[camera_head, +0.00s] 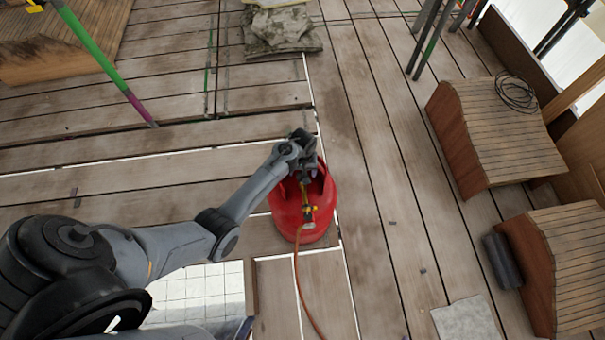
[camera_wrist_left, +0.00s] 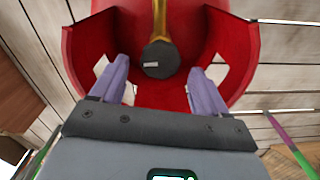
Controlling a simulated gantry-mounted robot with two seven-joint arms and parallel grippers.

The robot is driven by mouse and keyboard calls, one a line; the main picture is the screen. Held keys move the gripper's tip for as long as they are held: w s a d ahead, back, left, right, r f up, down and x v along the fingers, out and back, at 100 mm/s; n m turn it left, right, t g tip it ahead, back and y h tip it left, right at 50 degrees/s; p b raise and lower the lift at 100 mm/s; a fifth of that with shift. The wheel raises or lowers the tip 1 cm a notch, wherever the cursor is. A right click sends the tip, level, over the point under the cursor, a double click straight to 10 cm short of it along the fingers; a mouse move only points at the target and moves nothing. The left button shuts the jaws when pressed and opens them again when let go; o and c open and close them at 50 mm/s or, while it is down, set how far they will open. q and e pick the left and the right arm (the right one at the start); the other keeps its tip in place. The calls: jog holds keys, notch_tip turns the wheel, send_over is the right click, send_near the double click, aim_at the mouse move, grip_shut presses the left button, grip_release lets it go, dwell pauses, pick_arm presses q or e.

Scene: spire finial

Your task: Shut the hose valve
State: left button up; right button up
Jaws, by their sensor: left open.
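A red gas cylinder (camera_head: 290,217) with a collar stands on the plank deck in the head view. A brass valve with a yellow part (camera_head: 309,211) sits at its top, and an orange hose (camera_head: 299,275) runs from it toward the bottom of the picture. My left gripper (camera_head: 306,178) is over the cylinder's collar. In the left wrist view my left gripper (camera_wrist_left: 158,90) is open, its two fingers apart inside the red collar (camera_wrist_left: 88,50). A dark round knob (camera_wrist_left: 160,60) on a brass stem shows between and beyond the fingers. My right gripper is not in view.
Wooden step-like blocks (camera_head: 510,130) stand at the right, one with a coiled black cable (camera_head: 517,93) on it. A dark roll (camera_head: 503,262) lies beside the lower block. Stones (camera_head: 280,28) lie at the back. A green pole (camera_head: 95,50) stands upper left.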

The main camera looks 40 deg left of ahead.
pick_arm(q)
jog(key=shift+f, duration=0.6)
jog(key=shift+c, duration=0.2)
jog(key=c, duration=1)
